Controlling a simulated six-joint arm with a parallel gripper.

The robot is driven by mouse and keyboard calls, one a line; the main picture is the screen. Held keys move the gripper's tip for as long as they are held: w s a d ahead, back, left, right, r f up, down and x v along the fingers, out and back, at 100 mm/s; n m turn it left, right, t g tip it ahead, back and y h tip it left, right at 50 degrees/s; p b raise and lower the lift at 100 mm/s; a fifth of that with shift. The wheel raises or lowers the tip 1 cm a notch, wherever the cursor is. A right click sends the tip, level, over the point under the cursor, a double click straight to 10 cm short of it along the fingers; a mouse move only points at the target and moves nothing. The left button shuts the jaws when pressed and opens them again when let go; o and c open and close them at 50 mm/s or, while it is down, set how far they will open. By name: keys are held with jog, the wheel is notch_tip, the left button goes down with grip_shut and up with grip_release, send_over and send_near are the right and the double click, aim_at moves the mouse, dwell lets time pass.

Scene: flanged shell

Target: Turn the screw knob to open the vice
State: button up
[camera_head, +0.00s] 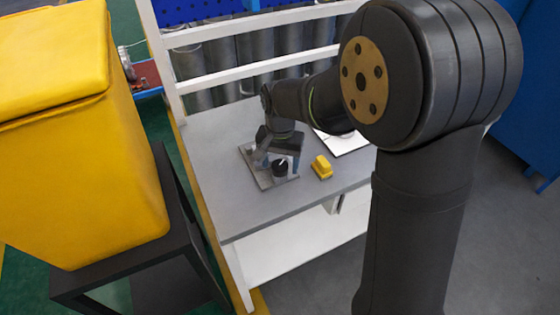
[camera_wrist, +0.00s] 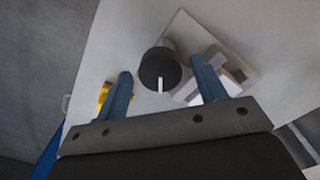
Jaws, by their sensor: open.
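The screw knob (camera_wrist: 160,70) is a round black knob with a white mark on its face. In the wrist view it lies between the two blue fingers of my gripper (camera_wrist: 164,82), with clear gaps on both sides. The fingers are open and hold nothing. The vice (camera_wrist: 210,75) is grey and white metal on a flat plate, partly hidden by the right finger. In the head view the knob (camera_head: 280,167) shows at the front of the vice plate (camera_head: 266,184), below my gripper (camera_head: 275,160). I cannot tell how wide the vice jaws stand.
A yellow block (camera_head: 321,167) sits on the grey table (camera_head: 240,215) right of the vice; it also shows behind the left finger in the wrist view (camera_wrist: 103,96). A white sheet or panel (camera_head: 342,142) lies farther back. The table's front left is clear. A large yellow bin (camera_head: 80,150) stands at left.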

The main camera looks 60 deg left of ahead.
jog(key=c, duration=1)
